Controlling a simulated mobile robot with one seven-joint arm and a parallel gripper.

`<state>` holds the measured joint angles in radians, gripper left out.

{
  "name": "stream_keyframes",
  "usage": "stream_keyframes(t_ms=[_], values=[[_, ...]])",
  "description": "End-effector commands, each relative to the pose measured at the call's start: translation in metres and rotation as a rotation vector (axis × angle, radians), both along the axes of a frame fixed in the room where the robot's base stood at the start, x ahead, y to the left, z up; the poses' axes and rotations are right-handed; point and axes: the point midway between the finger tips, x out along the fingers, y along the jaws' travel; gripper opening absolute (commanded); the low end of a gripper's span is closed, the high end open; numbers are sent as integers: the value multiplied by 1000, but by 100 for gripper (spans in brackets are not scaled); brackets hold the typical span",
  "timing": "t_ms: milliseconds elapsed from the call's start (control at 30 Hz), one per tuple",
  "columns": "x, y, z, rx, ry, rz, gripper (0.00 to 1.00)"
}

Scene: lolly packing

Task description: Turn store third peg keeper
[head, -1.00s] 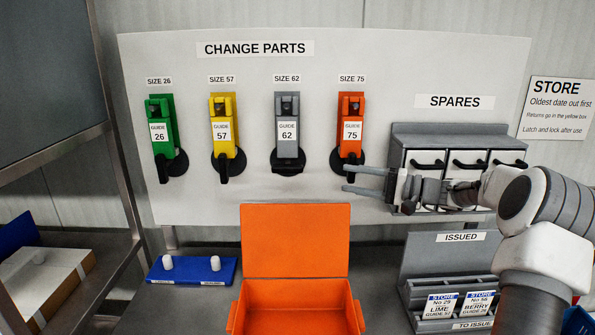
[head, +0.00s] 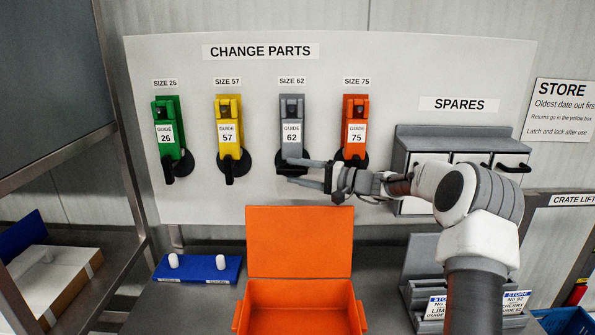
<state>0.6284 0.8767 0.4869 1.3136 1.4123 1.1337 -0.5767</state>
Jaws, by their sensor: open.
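The third peg holds the grey size 62 guide (head: 292,133) on the change parts board. Its black keeper (head: 281,160) shows at the guide's lower end, partly hidden by my fingers, so I cannot tell its exact angle. My gripper (head: 283,171) is open and empty, coming in from the right with its fingers level. The fingertips are at the keeper in the head view, one higher and one lower. I cannot tell whether they touch it.
Green (head: 166,127), yellow (head: 229,126) and orange (head: 355,124) guides hang on the other pegs; the orange one is close to my wrist. An open orange box (head: 299,242) stands below. The spares drawers (head: 455,143) are partly behind my arm. A blue tray (head: 198,268) lies at left.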

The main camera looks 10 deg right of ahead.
Motion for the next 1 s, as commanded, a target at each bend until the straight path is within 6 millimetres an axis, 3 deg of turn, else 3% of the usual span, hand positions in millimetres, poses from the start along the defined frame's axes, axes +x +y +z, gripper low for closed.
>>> stream_keyframes(t_ms=[200, 500, 1000], values=[[0, 0, 0, 0, 0, 0, 55], [0, 0, 0, 0, 0, 0, 1], [0, 1, 2, -48, 8, 1, 0]])
